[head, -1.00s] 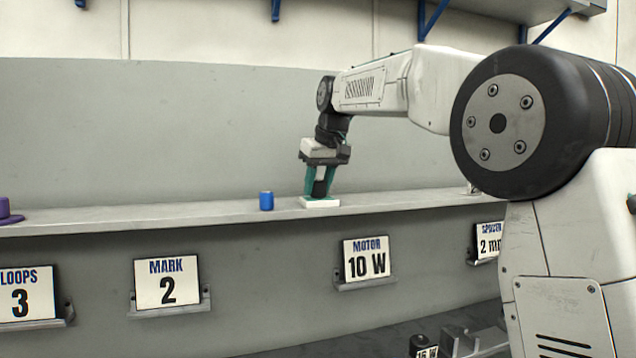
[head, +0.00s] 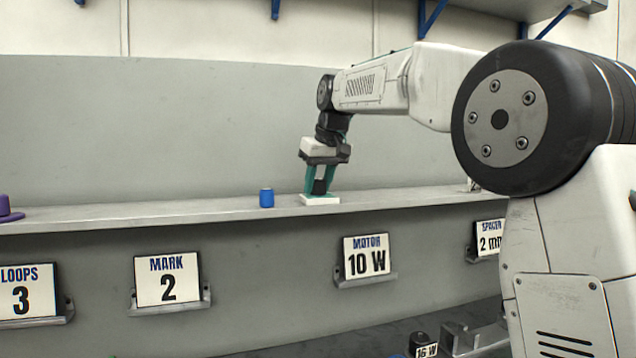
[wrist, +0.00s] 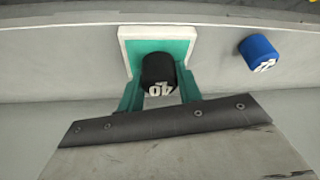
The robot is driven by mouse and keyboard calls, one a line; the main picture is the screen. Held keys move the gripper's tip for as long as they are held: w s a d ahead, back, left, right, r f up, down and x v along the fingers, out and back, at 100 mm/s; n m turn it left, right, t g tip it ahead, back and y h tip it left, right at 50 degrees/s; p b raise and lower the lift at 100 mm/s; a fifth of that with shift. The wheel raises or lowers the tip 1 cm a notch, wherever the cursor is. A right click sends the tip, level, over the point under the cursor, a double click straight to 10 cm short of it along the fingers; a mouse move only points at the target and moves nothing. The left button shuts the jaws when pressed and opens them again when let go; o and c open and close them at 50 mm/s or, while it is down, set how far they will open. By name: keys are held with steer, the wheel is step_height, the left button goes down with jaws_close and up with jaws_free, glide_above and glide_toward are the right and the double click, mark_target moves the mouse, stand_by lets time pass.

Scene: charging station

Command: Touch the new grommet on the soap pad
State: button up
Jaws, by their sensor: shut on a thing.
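My gripper (head: 320,182), with teal fingers, points down over the shelf and is shut on a short black cylinder, the grommet (head: 319,187). In the wrist view the grommet (wrist: 158,72) sits between the fingertips (wrist: 160,90) and bears a white number that reads 40 upside down. The soap pad (head: 321,201) is a small white square block on the shelf under the gripper. From above, the pad (wrist: 128,45) has a white rim and a teal face. The grommet is over or on this face; I cannot tell whether they touch.
A blue cylinder (head: 266,198) stands on the shelf (head: 150,212) left of the pad. A purple piece (head: 8,211) is at the far left. Sign cards, such as MARK 2 (head: 167,280) and MOTOR 10 W (head: 366,256), hang below the shelf. A wall rises behind.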

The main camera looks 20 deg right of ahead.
mark_target(318, 179)
steer(key=shift+f, duration=0.1)
steer(key=shift+r, duration=3.55)
